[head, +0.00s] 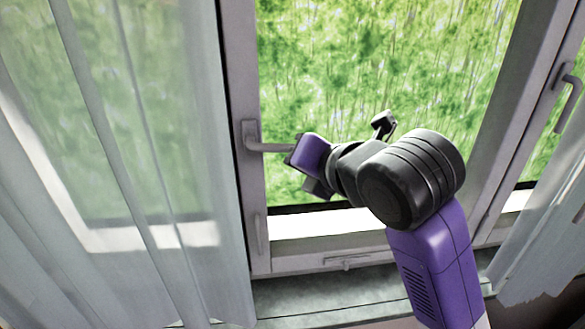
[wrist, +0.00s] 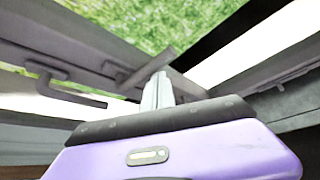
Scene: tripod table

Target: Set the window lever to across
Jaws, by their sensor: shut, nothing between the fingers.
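The window lever (head: 270,147) is a grey handle on the left upright of the window frame. Its arm points to the right, roughly level, across the glass. My gripper (head: 303,160) is purple and black and is at the lever's free end in the head view, hiding its tip. In the wrist view, my shut fingers (wrist: 158,92) are empty, and a grey handle that looks like the lever (wrist: 75,94) lies to their left with a gap. I cannot tell whether any part of my gripper touches the lever.
A sheer curtain (head: 120,160) hangs at the left and another (head: 545,240) at the right. A second handle (head: 568,98) is on the right frame. A small latch (head: 347,263) is on the bottom rail above the sill (head: 330,297). Free room lies before the glass.

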